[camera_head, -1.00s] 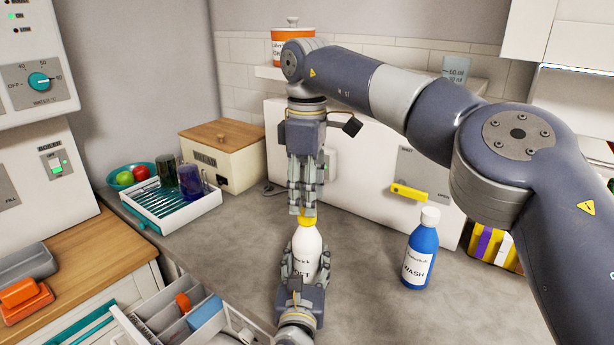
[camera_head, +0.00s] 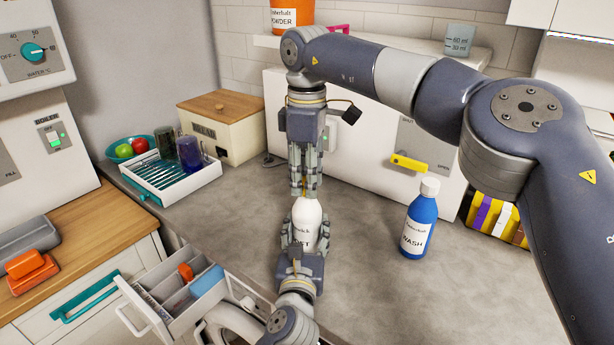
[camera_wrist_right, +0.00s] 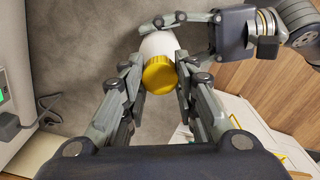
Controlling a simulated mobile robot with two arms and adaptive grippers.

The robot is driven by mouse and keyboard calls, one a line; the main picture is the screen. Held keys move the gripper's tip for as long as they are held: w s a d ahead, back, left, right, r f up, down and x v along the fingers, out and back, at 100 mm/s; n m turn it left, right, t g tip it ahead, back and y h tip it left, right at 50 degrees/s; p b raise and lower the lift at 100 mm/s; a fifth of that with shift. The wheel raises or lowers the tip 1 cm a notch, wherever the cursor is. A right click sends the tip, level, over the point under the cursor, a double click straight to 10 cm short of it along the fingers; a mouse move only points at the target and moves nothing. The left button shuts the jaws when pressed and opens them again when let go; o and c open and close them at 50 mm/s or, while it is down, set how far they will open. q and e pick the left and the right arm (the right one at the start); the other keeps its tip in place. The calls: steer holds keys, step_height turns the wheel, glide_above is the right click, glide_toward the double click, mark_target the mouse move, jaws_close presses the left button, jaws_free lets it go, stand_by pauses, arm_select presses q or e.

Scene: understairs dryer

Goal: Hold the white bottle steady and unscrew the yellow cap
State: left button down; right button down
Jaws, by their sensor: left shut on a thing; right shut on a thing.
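In the right wrist view the yellow cap (camera_wrist_right: 160,76) sits between my right fingers, on the end of the white bottle (camera_wrist_right: 157,46). In the head view the fingers hide most of the cap, so any gap under it cannot be seen.
A blue bottle (camera_head: 419,222) with a white cap stands to the right. A white rack (camera_head: 170,183) with cups and a beige box (camera_head: 222,125) are at the back left. An open drawer (camera_head: 178,300) is at the front left. Grey worktop (camera_head: 365,265) between the bottles is clear.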

steer(key=n, duration=0.6)
steer(key=shift+n, duration=0.4)
steer(key=n, duration=0.3)
steer(key=shift+n, duration=0.4)
steer(key=n, duration=0.3)
steer(key=shift+n, duration=0.4)
steer(key=n, duration=0.3)
steer(key=shift+n, duration=0.3)
steer(key=n, duration=0.3)
steer(key=shift+n, duration=0.3)
steer(key=n, duration=1.2)
steer(key=shift+r+n, duration=0.1)
steer(key=shift+n, duration=0.2)
steer(key=n, duration=0.3)
steer(key=shift+n, duration=0.3)
steer(key=n, duration=0.3)
steer(key=shift+n, duration=0.4)
steer(key=n, duration=0.7)
steer(key=shift+w, duration=0.1)
steer(key=n, duration=0.5)
steer(key=shift+n, duration=0.3)
